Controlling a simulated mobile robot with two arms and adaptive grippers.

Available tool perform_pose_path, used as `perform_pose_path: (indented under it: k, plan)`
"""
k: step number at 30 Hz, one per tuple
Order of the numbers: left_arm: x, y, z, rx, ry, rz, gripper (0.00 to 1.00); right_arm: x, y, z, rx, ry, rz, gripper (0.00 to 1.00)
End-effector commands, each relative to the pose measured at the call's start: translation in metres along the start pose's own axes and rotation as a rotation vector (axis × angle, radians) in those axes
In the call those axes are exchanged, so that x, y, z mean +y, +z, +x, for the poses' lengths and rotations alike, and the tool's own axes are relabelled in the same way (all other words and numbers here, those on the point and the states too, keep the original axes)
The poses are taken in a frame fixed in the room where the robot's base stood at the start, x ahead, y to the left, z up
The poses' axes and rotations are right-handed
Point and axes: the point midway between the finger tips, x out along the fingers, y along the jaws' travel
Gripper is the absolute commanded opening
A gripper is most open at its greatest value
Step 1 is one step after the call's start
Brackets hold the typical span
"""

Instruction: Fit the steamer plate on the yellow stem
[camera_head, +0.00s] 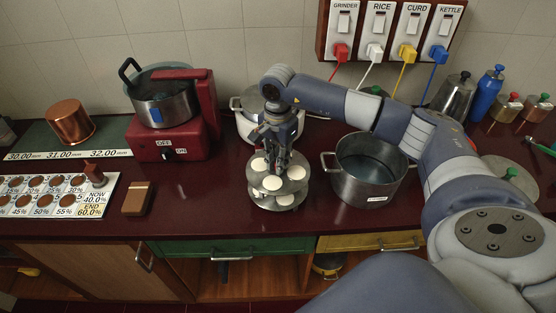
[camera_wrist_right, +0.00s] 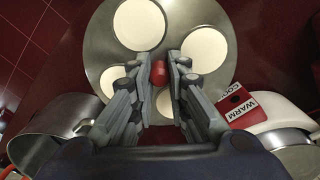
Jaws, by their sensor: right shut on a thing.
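The steamer plate (camera_head: 288,184) is a round metal disc with white round pieces on it, standing above a lower plate (camera_head: 264,201) on the dark red counter. In the right wrist view the plate (camera_wrist_right: 103,52) fills the upper middle. My right gripper (camera_head: 277,163) points down over its centre. In the wrist view its fingers (camera_wrist_right: 160,78) are closed around a small red knob (camera_wrist_right: 158,70) at the plate's centre. I cannot make out a yellow stem; the gripper hides the middle of the stack. My left gripper is not in view.
An open steel pot (camera_head: 362,190) stands right of the plates. A white cooker (camera_head: 246,131) is close behind. A red stove (camera_head: 181,142) with a pot and a brown block (camera_head: 138,198) lie left. Switches (camera_head: 390,28) with coloured cords hang behind. Counter between block and plates is clear.

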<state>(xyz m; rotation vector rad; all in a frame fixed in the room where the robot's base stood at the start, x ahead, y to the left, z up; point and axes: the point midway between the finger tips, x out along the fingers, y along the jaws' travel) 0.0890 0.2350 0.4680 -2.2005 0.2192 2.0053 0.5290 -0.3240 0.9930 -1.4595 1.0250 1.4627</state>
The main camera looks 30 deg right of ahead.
Motion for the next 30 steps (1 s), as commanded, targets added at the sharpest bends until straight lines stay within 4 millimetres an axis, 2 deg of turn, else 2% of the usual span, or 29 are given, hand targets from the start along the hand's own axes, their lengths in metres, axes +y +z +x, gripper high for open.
perform_pose_path:
  k: [11,30]
  plan:
    - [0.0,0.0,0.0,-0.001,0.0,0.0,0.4,0.0,0.0,0.0,0.0,0.0,0.0,0.0]
    - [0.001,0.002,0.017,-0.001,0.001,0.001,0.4,0.0,0.0,0.018,0.0,0.0,0.0,0.0]
